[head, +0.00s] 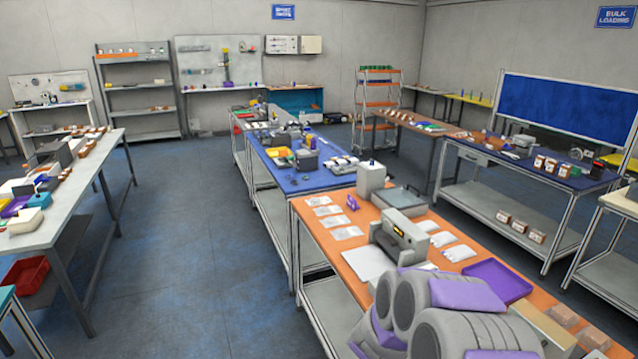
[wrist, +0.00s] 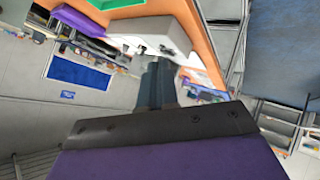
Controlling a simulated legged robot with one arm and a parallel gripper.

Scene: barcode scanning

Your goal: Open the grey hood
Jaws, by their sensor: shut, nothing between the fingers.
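On the orange-topped table a pale grey machine (head: 400,238) with a small display stands near my arm. Behind it lies a low grey box with a flat, framed top (head: 400,198). I cannot tell for sure which part is the grey hood; neither top looks raised. In the wrist view my gripper (wrist: 158,68) shows as two dark fingers, shut together and empty. Beyond the fingertips is a pale boxy thing (wrist: 150,30) by an orange surface; I see no clear contact. The head view shows my folded grey and purple arm, but not the fingertips.
A tall grey box (head: 371,179), white packets (head: 458,252) and a purple tray (head: 497,280) share the orange table (head: 290,215). Brown boxes (head: 565,316) lie at its right end. A blue-topped table (head: 290,180) adjoins behind. The floor (head: 190,240) at left is clear.

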